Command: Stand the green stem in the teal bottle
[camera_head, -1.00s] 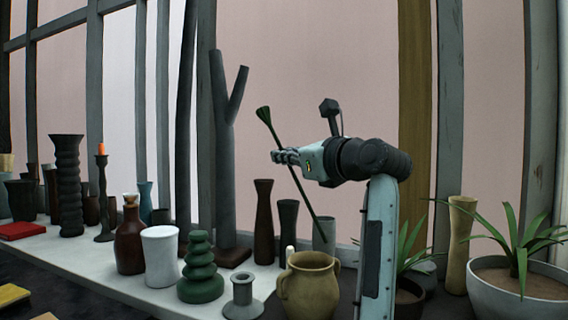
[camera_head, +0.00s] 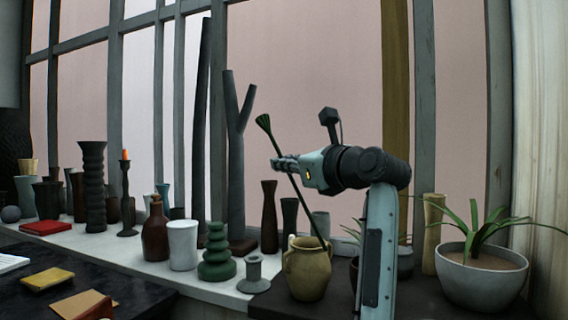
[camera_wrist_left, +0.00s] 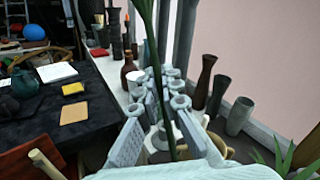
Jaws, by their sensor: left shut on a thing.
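The green stem (camera_head: 293,188) is a long dark rod with a flared green top; it also shows in the left wrist view (camera_wrist_left: 145,18). My left gripper (camera_head: 284,163) is shut on it about a third of the way down from the top. The stem leans, top to the left. Its lower end overlaps the tan jug's mouth in the head view; I cannot tell whether it is inside or in front. My right gripper is not in view.
The tan two-handled jug (camera_head: 308,272) stands below the gripper. A brown bottle (camera_head: 156,232), white cup (camera_head: 183,247), green stacked vase (camera_head: 216,257) and grey forked branch (camera_head: 236,165) crowd the sill. A potted plant (camera_head: 482,275) is at right.

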